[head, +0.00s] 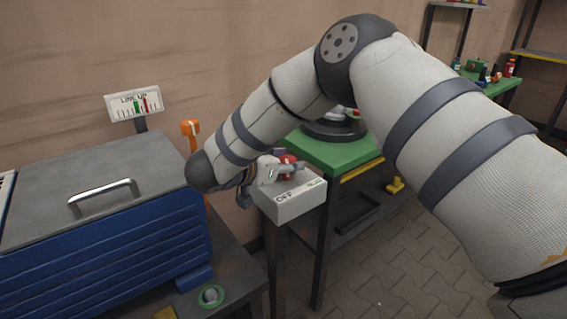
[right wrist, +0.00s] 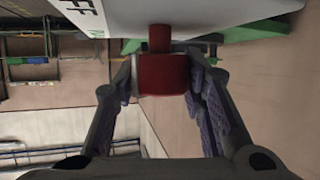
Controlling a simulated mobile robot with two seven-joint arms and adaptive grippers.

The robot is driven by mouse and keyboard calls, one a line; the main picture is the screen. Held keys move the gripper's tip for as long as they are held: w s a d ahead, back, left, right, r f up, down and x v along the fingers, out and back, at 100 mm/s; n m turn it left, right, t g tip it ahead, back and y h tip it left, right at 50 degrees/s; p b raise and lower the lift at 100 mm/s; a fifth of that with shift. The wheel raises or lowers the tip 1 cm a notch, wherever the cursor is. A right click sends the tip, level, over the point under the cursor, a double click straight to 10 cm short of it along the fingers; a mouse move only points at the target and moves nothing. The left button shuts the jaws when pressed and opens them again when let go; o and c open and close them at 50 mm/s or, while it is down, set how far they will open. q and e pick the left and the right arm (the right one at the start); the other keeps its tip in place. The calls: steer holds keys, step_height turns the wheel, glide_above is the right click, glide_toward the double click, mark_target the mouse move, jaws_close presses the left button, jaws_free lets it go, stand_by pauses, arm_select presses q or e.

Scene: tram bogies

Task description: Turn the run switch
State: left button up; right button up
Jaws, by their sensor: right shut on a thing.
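The run switch is a red knob (head: 288,160) on a white box (head: 290,205) that stands on a dark post. The box's front label reads "OFF" at its left; the word at its right is too small to read surely. My right gripper (head: 281,172) reaches the knob from the left, above the box. In the right wrist view the red knob (right wrist: 163,76) sits between the two fingers of my right gripper (right wrist: 162,85), which is shut on it. Part of the white box (right wrist: 190,15) shows there too. My left gripper is not in view.
A blue cabinet (head: 110,245) with a grey lid and handle (head: 104,198) stands left of the box. A green-topped table (head: 335,152) stands close behind the box. Paved floor (head: 390,270) is open at right.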

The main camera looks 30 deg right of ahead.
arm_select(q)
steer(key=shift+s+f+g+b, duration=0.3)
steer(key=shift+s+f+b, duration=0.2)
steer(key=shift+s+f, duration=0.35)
arm_select(e)
steer(key=shift+f+m+g+h, duration=0.1)
steer(key=shift+m+g+h, duration=0.2)
steer(key=shift+m+g, duration=1)
steer(key=o, duration=1.2)
steer(key=v, duration=1.2)
